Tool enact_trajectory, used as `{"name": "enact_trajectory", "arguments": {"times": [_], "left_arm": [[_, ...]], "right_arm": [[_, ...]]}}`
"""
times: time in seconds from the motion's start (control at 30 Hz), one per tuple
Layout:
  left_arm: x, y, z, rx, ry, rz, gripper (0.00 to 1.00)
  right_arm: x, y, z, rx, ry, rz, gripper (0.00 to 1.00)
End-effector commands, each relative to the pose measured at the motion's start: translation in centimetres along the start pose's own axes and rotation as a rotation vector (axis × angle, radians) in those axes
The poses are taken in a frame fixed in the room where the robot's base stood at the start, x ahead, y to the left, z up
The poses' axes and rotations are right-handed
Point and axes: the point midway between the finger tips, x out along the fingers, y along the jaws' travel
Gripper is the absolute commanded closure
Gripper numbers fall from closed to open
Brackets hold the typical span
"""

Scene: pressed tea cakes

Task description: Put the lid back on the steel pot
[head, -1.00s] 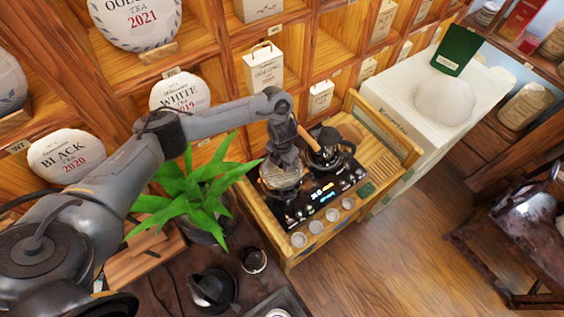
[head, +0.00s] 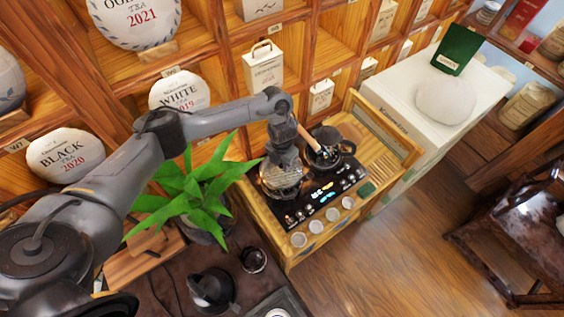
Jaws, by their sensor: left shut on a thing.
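The steel pot (head: 283,186) stands on the left part of the black cooker panel on the wooden tea cart. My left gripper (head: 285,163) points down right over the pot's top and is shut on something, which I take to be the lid. The lid is mostly hidden under the gripper, so I cannot tell whether it touches the pot's rim. A dark kettle (head: 328,150) with a wooden handle sits beside the pot to the right. My right gripper is not in view.
A potted plant (head: 195,190) stands close below my left forearm. Several small cups (head: 316,226) line the cart's front edge. Wooden shelves with tea cakes (head: 180,92) rise behind the arm. A white cabinet (head: 420,110) stands right of the cart. A dark teapot (head: 211,290) sits on the near table.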

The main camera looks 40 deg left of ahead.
Motion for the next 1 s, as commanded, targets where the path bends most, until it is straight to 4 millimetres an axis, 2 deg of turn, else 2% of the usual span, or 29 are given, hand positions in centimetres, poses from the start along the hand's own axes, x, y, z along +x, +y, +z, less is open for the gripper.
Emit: {"name": "enact_trajectory", "arguments": {"times": [0.17,0.2,0.37,0.57,0.77,1.0], "left_arm": [[-0.03,0.00,0.02,0.000,0.000,0.000,1.00],[-0.03,0.00,0.01,0.000,0.000,0.000,0.66],[-0.02,0.00,0.01,0.000,0.000,0.000,0.42],[-0.01,0.01,0.00,0.000,0.000,0.000,0.40],[0.02,0.01,-0.03,0.000,0.001,0.000,0.14],[0.01,0.00,-0.02,0.000,0.000,0.000,0.14]], "right_arm": [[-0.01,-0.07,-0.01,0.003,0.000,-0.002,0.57],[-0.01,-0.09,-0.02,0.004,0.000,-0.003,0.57],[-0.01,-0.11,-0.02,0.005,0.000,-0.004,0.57],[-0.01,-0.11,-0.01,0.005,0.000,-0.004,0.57],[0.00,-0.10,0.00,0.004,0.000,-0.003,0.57],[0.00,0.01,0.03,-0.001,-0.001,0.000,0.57]]}}
